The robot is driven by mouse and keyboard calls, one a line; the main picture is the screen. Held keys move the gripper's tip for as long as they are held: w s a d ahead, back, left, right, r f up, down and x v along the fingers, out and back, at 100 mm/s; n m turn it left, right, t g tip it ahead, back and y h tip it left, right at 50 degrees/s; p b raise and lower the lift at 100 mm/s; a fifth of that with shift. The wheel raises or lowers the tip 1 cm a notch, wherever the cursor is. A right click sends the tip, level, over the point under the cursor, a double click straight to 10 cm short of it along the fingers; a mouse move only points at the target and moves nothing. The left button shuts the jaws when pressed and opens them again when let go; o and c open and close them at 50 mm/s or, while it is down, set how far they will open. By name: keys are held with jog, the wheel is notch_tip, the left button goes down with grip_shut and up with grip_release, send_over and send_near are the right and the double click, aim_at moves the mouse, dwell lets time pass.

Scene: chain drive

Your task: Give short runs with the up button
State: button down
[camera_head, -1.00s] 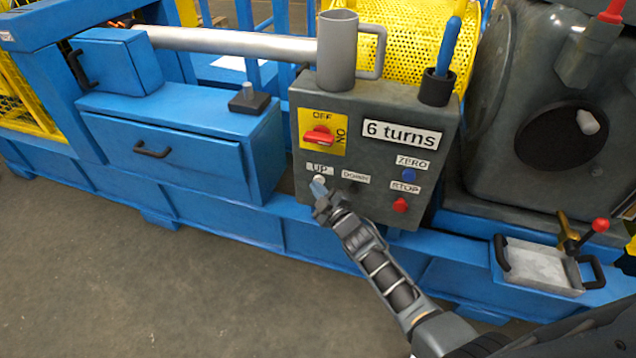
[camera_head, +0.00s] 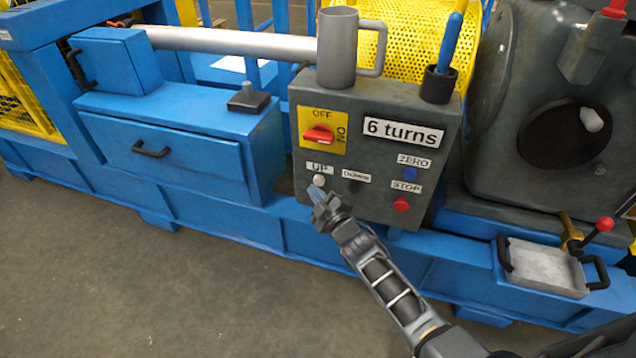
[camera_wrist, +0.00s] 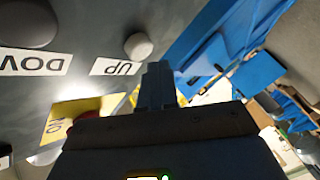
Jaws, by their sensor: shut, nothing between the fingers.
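The white up button (camera_head: 319,180) sits on the grey control box (camera_head: 285,195), below its UP label (camera_head: 319,169). In the wrist view the same button (camera_wrist: 138,46) shows as a pale round knob beside the UP label (camera_wrist: 117,67). My gripper (camera_head: 314,189) is shut and empty, with its tips just below the button in the head view. In the wrist view its closed fingers (camera_wrist: 158,78) lie to the right of the button and below it. The button is uncovered in both views. The display (camera_head: 403,132) reads "6 turns".
The dark DOWN button (camera_head: 354,187) is right of the up button. The red STOP button (camera_head: 401,205) and blue ZERO button (camera_head: 410,174) are further right. A red switch (camera_head: 318,135) is above. A grey mug (camera_head: 337,50) stands on the box. Open floor lies in front.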

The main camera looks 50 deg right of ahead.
jog(key=shift+s+a+b, duration=0.3)
jog(key=shift+a+b, duration=0.5)
jog(key=shift+b, duration=0.25)
jog(key=shift+s+a+b, duration=0.25)
jog(key=shift+a+b, duration=0.5)
jog(key=shift+b, duration=0.25)
jog(key=shift+s+a+b, duration=0.3)
jog(key=shift+a+b, duration=0.5)
jog(key=shift+b, duration=0.25)
